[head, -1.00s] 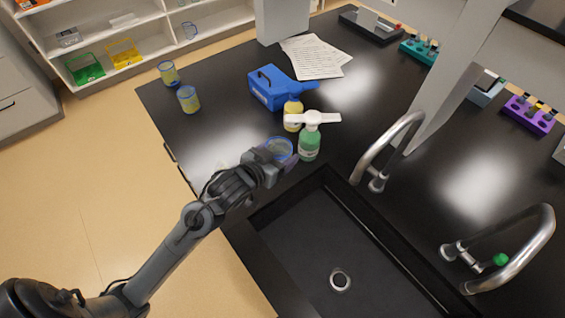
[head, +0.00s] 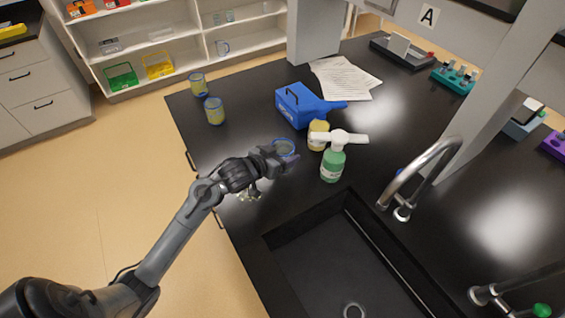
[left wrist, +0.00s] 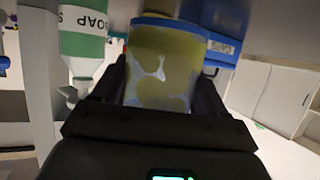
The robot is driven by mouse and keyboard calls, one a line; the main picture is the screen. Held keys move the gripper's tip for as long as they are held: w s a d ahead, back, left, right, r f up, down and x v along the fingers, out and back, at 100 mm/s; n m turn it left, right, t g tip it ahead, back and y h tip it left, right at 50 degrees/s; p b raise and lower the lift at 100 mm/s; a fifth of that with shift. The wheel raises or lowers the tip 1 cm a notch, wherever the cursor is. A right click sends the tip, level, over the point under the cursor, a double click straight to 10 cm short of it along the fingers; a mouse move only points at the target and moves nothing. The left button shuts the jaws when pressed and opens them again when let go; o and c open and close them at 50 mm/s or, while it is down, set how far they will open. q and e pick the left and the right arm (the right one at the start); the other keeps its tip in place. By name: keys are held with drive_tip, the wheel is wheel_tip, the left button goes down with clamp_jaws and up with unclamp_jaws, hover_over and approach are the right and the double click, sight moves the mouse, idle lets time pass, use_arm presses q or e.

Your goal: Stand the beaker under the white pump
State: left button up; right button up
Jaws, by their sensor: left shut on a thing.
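My left gripper (head: 286,160) is shut on a clear beaker with a blue rim (head: 284,146), held near the counter's left edge in the head view. In the left wrist view the beaker (left wrist: 163,70) fills the space between the fingers and has blotchy yellowish walls. The white pump (head: 340,138) tops a green soap bottle (head: 333,166), just right of the beaker and apart from it. The soap bottle also shows at the left of the left wrist view (left wrist: 82,45). I cannot tell how high the beaker is above the counter. My right gripper is not seen.
Two more beakers stand at the far left, one nearer (head: 215,112) and one farther (head: 198,84). The sink (head: 335,250) and a tap (head: 420,175) lie in front.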

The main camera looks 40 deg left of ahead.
use_arm(q)
drive_tip(key=shift+w+a+f, duration=0.25)
drive_tip(key=shift+f+b, duration=0.55)
drive_tip(key=shift+f, duration=1.35)
drive_tip(key=shift+f, duration=0.1)
drive_tip(key=o, duration=1.1)
drive_tip(key=shift+f, duration=0.1)
drive_tip(key=shift+s+r, duration=0.25)
drive_tip(key=p+v, duration=0.2)
drive_tip(key=v, duration=0.9)
drive_tip(key=shift+s+r, duration=0.2)
drive_tip(key=shift+s, duration=0.05)
